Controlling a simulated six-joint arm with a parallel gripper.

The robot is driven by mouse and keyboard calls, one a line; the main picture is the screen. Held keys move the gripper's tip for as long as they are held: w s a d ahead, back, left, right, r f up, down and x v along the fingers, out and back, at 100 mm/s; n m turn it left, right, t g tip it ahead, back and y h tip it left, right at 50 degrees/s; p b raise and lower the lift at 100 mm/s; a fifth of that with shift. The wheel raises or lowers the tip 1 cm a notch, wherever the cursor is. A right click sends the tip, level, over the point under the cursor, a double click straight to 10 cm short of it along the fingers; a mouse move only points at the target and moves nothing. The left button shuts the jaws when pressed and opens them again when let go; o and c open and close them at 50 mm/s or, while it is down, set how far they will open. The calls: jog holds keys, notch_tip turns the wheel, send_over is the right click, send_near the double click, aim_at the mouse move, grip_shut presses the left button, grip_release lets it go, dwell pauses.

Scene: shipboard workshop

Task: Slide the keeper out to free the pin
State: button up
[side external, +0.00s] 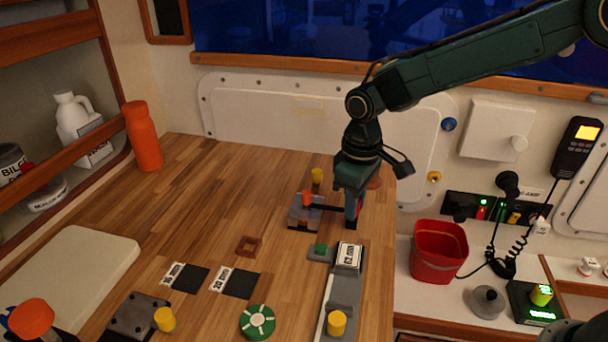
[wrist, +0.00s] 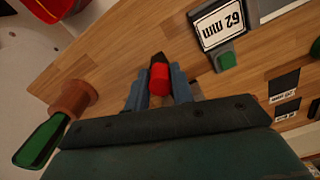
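A grey block (side external: 298,221) sits on the wooden bench, with a yellow-topped pin (side external: 317,177) standing at its back and an orange-red piece (side external: 306,199) on top. A dark bar (side external: 326,208), which looks like the keeper, reaches from the block to my gripper (side external: 352,214). In the wrist view a red grip (wrist: 159,80) with a black end lies between the fingers of my gripper (wrist: 160,86), which appear to close on both its sides. The bar's far end at the block is hard to make out.
A grey rail with a "62 mm" block (side external: 348,257) and a green button (side external: 320,249) lies just in front. A red bucket (side external: 438,252) stands to the right. A square brown frame (side external: 248,246) lies left; the bench behind it is clear.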

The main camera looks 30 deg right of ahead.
jog(key=shift+c, duration=0.8)
jog(key=shift+s+d, duration=0.7)
jog(key=o, duration=0.9)
jog(key=shift+r, duration=0.1)
notch_tip(320, 180, up, 14)
jog(key=shift+f, duration=0.15)
